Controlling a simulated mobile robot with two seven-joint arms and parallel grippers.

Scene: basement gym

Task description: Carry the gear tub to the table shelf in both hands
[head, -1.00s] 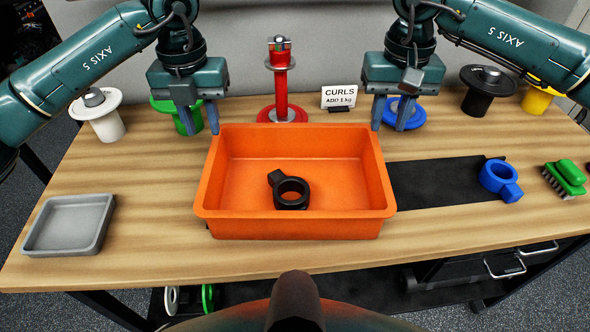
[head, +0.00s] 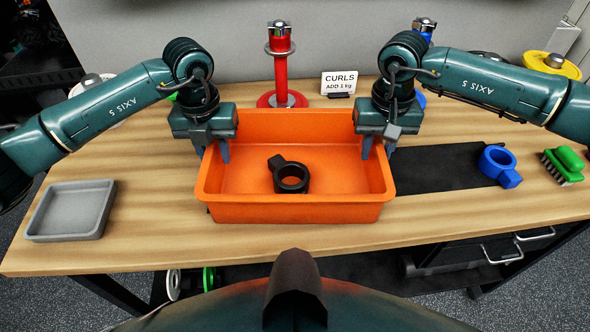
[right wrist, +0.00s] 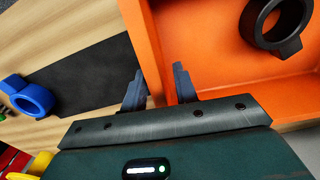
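The gear tub (head: 290,212) is an open orange bin standing level on the wooden table, with a black collar (head: 292,180) inside it. My left gripper (head: 212,152) is at the tub's left wall, one finger inside and one outside. My right gripper (head: 377,150) straddles the right wall in the same way. In the right wrist view the right gripper's fingers (right wrist: 160,90) stand apart, with the orange tub wall (right wrist: 155,45) between them. Both grippers look open. The table shelf (head: 355,275) is a dark board under the tabletop, partly hidden by the table and my body.
A grey tray (head: 72,210) lies to the left. A black mat (head: 435,167), a blue collar (head: 498,165) and a green brush (head: 563,165) lie to the right. A red post (head: 281,70) and a CURLS card (head: 339,83) stand behind the tub.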

